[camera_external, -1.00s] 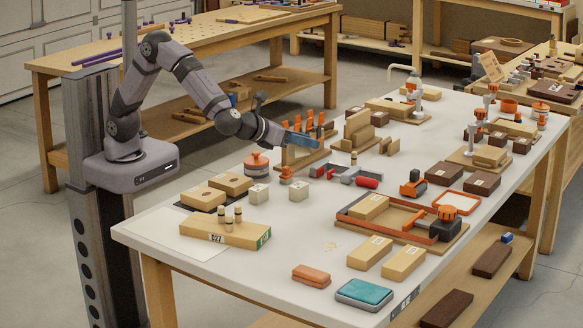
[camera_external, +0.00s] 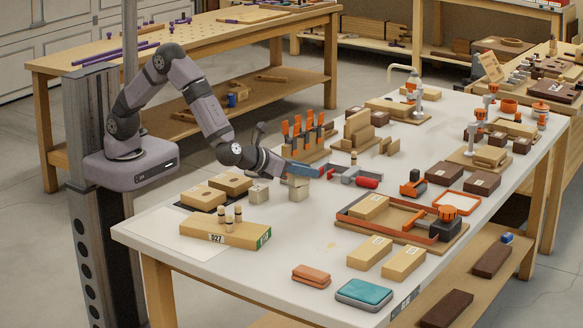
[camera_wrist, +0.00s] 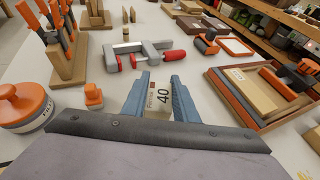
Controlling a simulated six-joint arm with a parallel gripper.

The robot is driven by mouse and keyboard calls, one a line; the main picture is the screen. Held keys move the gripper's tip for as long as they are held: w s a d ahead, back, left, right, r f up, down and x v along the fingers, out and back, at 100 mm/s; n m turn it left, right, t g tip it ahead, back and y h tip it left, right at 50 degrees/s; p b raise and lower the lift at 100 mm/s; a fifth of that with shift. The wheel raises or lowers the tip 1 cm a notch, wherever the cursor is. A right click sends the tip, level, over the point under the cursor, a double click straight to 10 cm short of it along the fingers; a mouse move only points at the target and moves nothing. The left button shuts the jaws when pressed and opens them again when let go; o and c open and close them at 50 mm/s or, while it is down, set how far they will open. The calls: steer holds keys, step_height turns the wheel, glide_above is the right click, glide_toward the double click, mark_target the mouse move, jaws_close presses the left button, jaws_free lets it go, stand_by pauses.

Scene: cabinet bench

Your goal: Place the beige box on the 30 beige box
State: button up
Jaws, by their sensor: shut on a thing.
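A small beige box marked 40 (camera_wrist: 158,98) sits between the two blue fingers of my gripper (camera_wrist: 154,92) in the wrist view. In the external view my gripper (camera_external: 305,170) is low over the bench, and the box (camera_external: 298,193) shows under the fingers. My gripper is shut on it. Whether the box touches the bench is hard to tell. A second small beige box (camera_external: 258,194) stands on the bench just left of it. Its number is too small to read, and it does not show in the wrist view.
A grey clamp with red handles (camera_wrist: 140,58) lies beyond the gripper. An orange-lidded jar (camera_wrist: 22,106) and a small orange-topped piece (camera_wrist: 93,96) stand to the left. A board marked D27 (camera_external: 225,232) carries several pegs.

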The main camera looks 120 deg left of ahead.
steer(key=shift+f+b, duration=0.2)
steer(key=shift+b, duration=0.15)
steer(key=o, duration=1.1)
steer(key=shift+r+p, duration=0.2)
steer(key=shift+p, duration=0.1)
steer(key=shift+d+r, duration=0.1)
steer(key=b+v, duration=0.1)
steer(key=v, duration=1)
steer(key=shift+d+r, duration=0.2)
steer(key=shift+d, duration=0.1)
steer(key=shift+s, duration=0.15)
